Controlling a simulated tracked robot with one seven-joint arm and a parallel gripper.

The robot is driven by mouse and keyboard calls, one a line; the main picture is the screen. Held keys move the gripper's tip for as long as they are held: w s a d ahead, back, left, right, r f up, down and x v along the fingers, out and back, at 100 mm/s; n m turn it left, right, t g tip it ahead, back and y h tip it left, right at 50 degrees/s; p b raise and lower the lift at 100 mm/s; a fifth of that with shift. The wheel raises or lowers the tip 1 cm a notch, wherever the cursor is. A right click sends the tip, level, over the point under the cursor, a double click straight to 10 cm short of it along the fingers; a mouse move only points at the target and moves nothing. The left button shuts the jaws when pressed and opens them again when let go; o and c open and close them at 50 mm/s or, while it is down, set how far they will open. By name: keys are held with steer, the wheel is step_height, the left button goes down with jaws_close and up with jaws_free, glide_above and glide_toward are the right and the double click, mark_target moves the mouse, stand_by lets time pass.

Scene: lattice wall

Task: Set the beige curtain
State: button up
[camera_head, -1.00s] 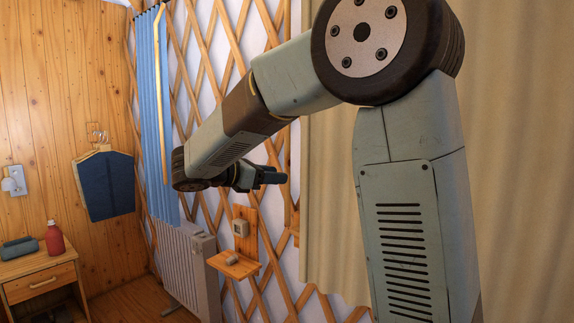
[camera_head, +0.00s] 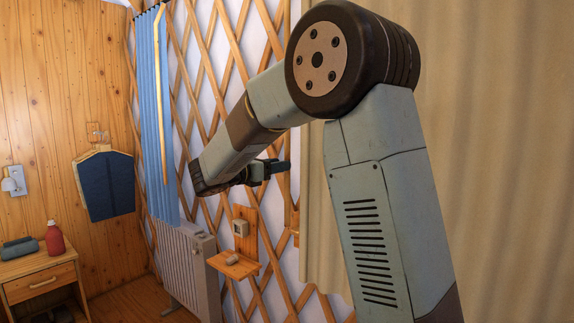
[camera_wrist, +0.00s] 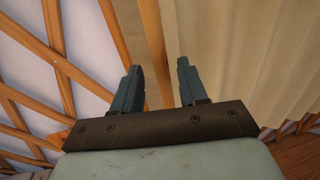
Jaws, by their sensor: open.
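The beige curtain (camera_head: 480,130) hangs in folds on the right side of the head view, partly hidden behind my arm. It also fills the upper right of the wrist view (camera_wrist: 245,60). My gripper (camera_head: 283,166) is in front of the lattice wall, just left of the curtain's left edge. In the wrist view my gripper (camera_wrist: 158,78) has its two fingers apart with nothing held. An upright wooden strip beside the curtain's edge shows beyond the gap between them.
The lattice wall (camera_head: 218,75) runs behind my arm. A small wooden shelf (camera_head: 235,265) sits below my gripper, with a grey radiator (camera_head: 187,270) to its left. A blue curtain (camera_head: 155,110) hangs further left. A nightstand (camera_head: 38,278) holds a red bottle (camera_head: 55,238).

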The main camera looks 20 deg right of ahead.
steer(key=shift+x, duration=2.1)
jaws_close()
